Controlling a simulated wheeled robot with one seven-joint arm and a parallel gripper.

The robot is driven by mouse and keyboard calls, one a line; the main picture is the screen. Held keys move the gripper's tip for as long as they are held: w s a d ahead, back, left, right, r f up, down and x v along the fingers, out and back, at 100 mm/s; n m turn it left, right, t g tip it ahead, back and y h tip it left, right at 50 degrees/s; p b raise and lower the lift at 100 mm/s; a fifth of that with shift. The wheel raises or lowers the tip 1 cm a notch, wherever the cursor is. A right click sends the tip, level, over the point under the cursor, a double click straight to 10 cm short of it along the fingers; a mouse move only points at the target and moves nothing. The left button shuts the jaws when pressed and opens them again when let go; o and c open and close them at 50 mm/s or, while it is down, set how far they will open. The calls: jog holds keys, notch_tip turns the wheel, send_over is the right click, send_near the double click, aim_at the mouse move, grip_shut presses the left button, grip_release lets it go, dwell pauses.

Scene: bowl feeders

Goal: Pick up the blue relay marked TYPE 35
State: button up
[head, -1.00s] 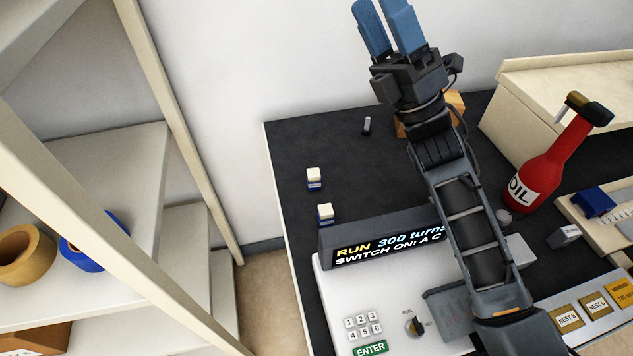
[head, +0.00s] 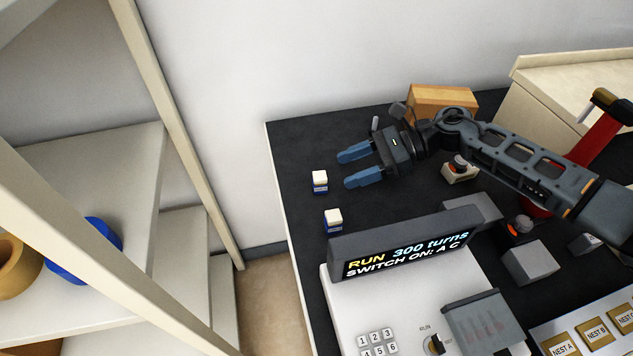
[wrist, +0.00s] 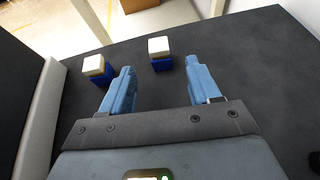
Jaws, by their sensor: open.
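Two small blue relays with white tops stand on the black bench near its left edge. The farther relay (head: 320,183) and the nearer relay (head: 333,221) show no readable marking, so I cannot tell which is TYPE 35. My gripper (head: 348,169) is open and empty, its blue fingers pointing left, right of the farther relay and apart from it. In the wrist view my gripper (wrist: 159,68) has the farther relay (wrist: 161,64) ahead between the finger lines. The nearer relay (wrist: 98,72) stands to the left, partly behind the left finger.
The control box display (head: 405,256) stands close to the nearer relay. A wooden block (head: 441,102) is behind my wrist, and a small upright grey piece (head: 375,124) stands near the fingers. A shelf unit (head: 172,130) is at left. The black bench (head: 300,150) around the farther relay is clear.

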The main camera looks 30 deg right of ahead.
aim_at(322, 175)
jog(key=shift+p+x, duration=1)
jog(key=shift+x, duration=2.55)
jog(key=shift+a+r, duration=0.1)
jog(key=shift+r, duration=0.1)
jog(key=c, duration=1)
jog(key=shift+c, duration=0.3)
jog(key=shift+r, duration=0.15)
